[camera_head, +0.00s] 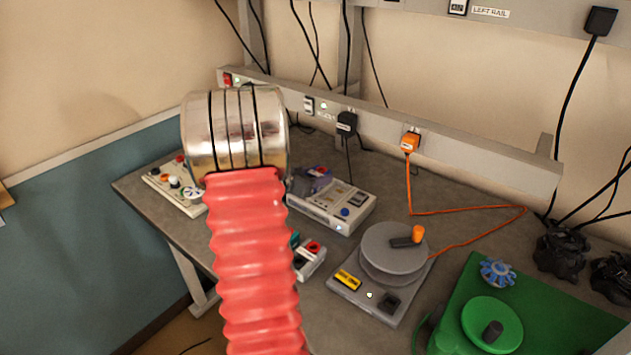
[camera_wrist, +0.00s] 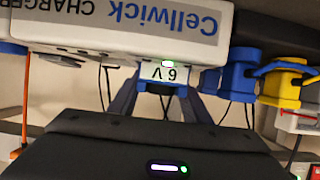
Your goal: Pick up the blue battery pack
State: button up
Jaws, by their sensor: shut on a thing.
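In the wrist view my gripper (camera_wrist: 165,92) is shut, its two dark fingers on either side of the blue battery pack (camera_wrist: 178,88). Only a small blue part of the pack shows between the fingers. It lies against the white charger (camera_wrist: 120,45), marked "Cellwick CHARGER" and seen upside down, by a "6 V" label and a green light. I cannot tell whether the pack is clear of the charger. In the head view my arm and metal wrist hide the gripper and the pack.
In the wrist view another blue thing (camera_wrist: 231,72) and a yellow one (camera_wrist: 280,85) are at the right. In the head view the grey table (camera_head: 455,228) bears a white device (camera_head: 330,207), a round grey turntable (camera_head: 392,252), a green unit (camera_head: 530,320) and an orange cable (camera_head: 465,211).

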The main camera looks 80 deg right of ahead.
aim_at(316, 173)
jog(key=shift+r, duration=0.1)
jog(key=shift+c, duration=0.6)
notch_tip(316, 173, up, 10)
dwell(0.5)
